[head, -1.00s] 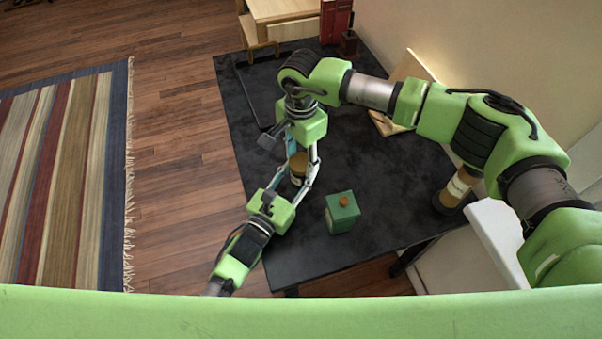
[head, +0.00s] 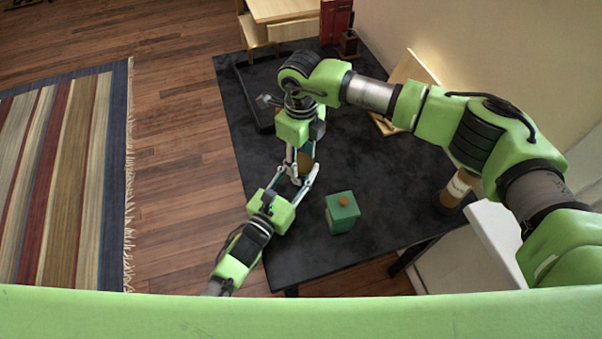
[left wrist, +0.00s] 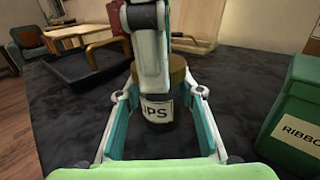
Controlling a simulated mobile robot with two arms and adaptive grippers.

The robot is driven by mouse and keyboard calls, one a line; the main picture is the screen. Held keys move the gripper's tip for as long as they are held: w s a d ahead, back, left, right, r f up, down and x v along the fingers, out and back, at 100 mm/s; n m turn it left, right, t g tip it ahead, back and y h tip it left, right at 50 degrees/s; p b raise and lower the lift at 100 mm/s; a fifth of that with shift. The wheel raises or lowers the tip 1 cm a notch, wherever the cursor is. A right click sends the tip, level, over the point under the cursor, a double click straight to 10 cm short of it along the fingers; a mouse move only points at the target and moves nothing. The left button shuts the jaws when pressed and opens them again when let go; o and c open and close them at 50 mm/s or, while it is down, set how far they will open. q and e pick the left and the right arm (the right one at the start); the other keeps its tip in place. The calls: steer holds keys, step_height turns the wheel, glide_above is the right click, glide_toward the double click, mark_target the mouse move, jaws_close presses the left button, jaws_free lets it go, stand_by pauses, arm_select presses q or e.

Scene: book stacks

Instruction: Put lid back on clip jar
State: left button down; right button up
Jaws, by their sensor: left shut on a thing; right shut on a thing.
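The clip jar (left wrist: 160,112) stands upright on the dark table, with a pale label reading "IPS" where it shows. My left gripper (head: 301,178) is shut around the jar's sides; its teal-padded fingers flank it in the left wrist view (left wrist: 159,95). My right gripper (head: 303,153) points down over the jar from above. One of its grey fingers (left wrist: 150,55) crosses in front of the gold-brown lid (left wrist: 178,70) at the jar's top. That gripper is shut on the lid. In the head view the fingers mostly hide the jar (head: 306,163); whether the lid is seated cannot be told.
A green box (head: 342,217) with a brown knob stands close right of the jar; its label reads "RIBBO" in the left wrist view. A labelled brown jar (head: 456,190) stands at the right edge. A black tray (head: 250,95) lies behind. The table's middle right is clear.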

steer(key=o, duration=1.2)
steer(key=shift+r, duration=2.3)
steer(key=shift+c, duration=0.4)
steer(key=r+n, duration=0.1)
steer(key=n, duration=0.2)
steer(key=shift+w+r, duration=0.1)
steer(key=shift+r, duration=0.3)
steer(key=n, duration=0.1)
steer(key=r+n, duration=0.1)
steer(key=n, duration=0.1)
steer(key=shift+r, duration=0.3)
